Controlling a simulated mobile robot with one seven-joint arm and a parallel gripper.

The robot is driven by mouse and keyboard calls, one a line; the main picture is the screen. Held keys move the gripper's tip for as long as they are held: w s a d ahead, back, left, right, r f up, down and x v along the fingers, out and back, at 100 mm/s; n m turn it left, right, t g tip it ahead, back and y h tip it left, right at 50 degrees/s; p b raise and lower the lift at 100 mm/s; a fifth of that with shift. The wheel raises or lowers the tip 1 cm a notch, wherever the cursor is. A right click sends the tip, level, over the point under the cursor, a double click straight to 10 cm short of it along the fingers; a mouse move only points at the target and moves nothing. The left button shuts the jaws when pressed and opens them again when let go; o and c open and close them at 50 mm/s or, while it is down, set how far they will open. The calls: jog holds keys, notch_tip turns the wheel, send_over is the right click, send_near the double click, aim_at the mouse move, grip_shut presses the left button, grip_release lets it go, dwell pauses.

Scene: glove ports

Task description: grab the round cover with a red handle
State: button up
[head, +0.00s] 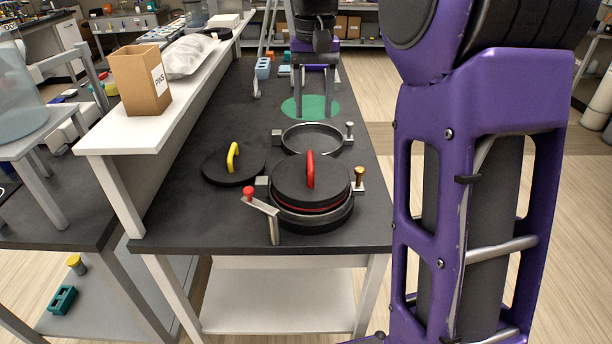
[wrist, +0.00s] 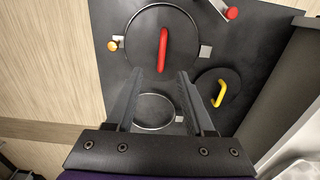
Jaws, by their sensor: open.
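The round black cover (head: 290,188) with an upright red handle (head: 310,168) sits on a round port near the table's front edge. A red line shows under its rim. In the wrist view the cover (wrist: 140,62) lies beyond my fingertips, its red handle (wrist: 163,48) roughly ahead of the gap between them. My gripper (head: 315,112) is open and empty, pointing down at the back of the table, behind the covered port and apart from it. It also shows in the wrist view (wrist: 172,76).
A red-knobbed lever (head: 249,193) and a brass knob (head: 359,174) stand beside the covered port. Behind it is an open metal ring (head: 284,141). A yellow-handled black cover (head: 215,168) lies to the left. A raised white shelf (head: 130,133) with a cardboard box (head: 135,85) borders the left.

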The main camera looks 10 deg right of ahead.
aim_at(310, 159)
notch_tip(310, 159, down, 8)
jog(key=shift+f+b, duration=0.15)
jog(key=shift+b, duration=0.55)
jog(key=shift+w+a+f+b, duration=0.15)
jog(key=shift+f+b, duration=0.15)
jog(key=shift+f, duration=1.15)
jog(key=shift+w+a+f+b, duration=0.15)
jog(key=shift+f+b, duration=0.15)
jog(key=shift+f, duration=1.1)
jog(key=shift+d, duration=0.1)
grip_shut()
jog(key=shift+r, duration=0.1)
